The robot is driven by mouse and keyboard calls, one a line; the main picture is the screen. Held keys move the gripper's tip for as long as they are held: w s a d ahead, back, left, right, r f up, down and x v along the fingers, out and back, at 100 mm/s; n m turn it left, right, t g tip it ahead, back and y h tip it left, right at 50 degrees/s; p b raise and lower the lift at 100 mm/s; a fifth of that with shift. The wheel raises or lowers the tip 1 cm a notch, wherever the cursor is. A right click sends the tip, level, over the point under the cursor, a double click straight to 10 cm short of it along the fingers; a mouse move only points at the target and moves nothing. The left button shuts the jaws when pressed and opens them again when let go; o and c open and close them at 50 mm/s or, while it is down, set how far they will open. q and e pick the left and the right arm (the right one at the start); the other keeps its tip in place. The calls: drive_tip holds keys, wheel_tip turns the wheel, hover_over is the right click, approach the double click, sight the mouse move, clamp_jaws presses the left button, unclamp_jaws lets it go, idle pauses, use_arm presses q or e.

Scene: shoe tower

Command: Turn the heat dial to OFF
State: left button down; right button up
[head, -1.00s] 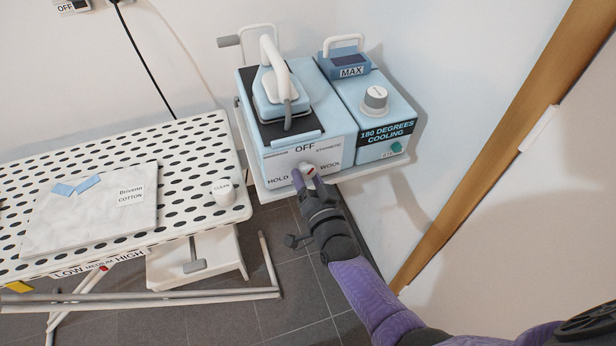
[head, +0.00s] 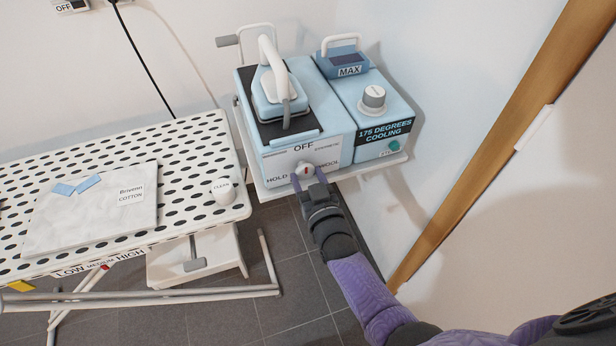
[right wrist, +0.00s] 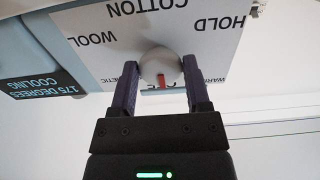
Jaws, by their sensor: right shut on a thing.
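The heat dial is a round white knob (head: 307,167) with a red pointer mark, on the white front panel of the pale blue iron station (head: 340,125). The dial also shows in the right wrist view (right wrist: 160,65), which sees the panel upside down. OFF is printed above the dial, WOOL at lower right, HOLD at lower left; COTTON shows in the wrist view. The red mark stands nearly upright, toward OFF. My right gripper (head: 305,180) is shut on the dial, one finger on each side (right wrist: 160,85). My left gripper is not in view.
A perforated ironing board (head: 190,140) with folded cloth (head: 85,220) stands left. A wall and wooden frame (head: 480,150) are right.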

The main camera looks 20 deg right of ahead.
idle(0.4)
drive_tip(key=o, duration=1.3)
drive_tip(key=shift+c, duration=0.2)
drive_tip(key=shift+s+p, duration=0.3)
drive_tip(key=shift+s, duration=0.15)
drive_tip(key=s+p, duration=0.2)
drive_tip(key=s, duration=0.7)
drive_tip(key=shift+d, duration=0.15)
